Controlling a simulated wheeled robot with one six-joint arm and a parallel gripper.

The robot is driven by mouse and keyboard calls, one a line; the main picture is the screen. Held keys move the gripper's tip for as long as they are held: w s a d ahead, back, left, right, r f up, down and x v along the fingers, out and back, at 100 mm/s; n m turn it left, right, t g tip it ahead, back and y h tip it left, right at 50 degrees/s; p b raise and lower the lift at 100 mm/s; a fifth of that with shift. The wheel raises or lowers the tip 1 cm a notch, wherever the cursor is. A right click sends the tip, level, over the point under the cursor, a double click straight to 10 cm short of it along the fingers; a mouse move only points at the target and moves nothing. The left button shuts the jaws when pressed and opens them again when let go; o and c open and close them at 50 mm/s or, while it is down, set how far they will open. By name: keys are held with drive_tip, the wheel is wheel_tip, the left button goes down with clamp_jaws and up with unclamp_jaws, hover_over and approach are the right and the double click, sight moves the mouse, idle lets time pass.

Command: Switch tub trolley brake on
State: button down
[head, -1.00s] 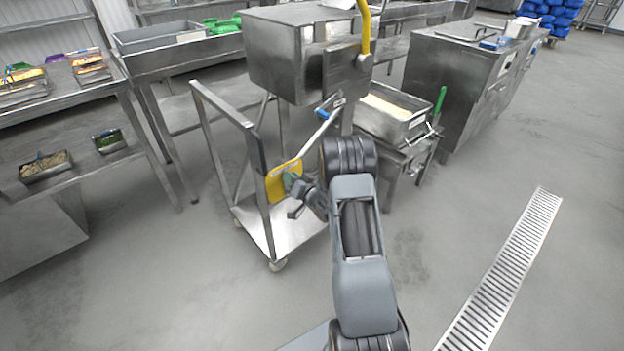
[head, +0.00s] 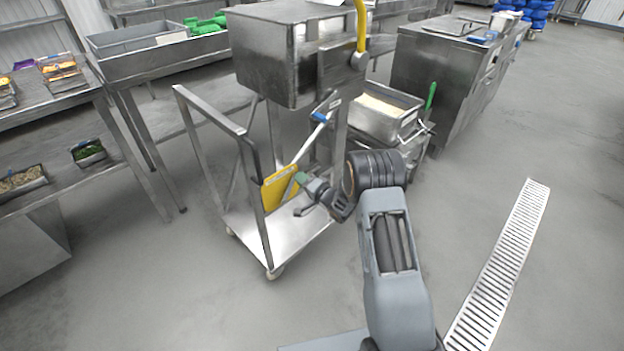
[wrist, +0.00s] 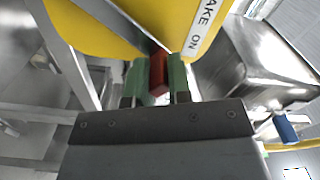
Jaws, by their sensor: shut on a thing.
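The tub trolley (head: 259,228) is a steel frame with a low flat deck on castors, and the deck looks bare. A yellow plate (head: 277,191) is on its frame; it also fills the top of the wrist view (wrist: 110,28), where a white label (wrist: 205,28) reads "...AKE ON". My gripper (head: 302,179) is at the plate's right edge. In the wrist view its green fingertips (wrist: 158,78) are shut on a small red brake handle (wrist: 158,72) in front of the plate. The handle's base and the rest of the label are hidden.
A steel hopper machine (head: 262,62) with a yellow pipe (head: 361,28) stands behind the trolley. A rice tub (head: 366,124) stands to its right. Benches with trays are at the left. The floor at the right, with a drain grate (head: 497,262), is clear.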

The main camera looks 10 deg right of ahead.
idle(0.5)
drive_tip(key=c, duration=1.1)
unclamp_jaws()
drive_tip(key=shift+o, duration=0.2)
drive_tip(key=shift+d, duration=0.15)
drive_tip(key=p+v, duration=0.1)
drive_tip(key=v, duration=1.2)
drive_tip(key=shift+s, duration=0.3)
drive_tip(key=shift+d+f, duration=0.1)
drive_tip(key=shift+f, duration=0.05)
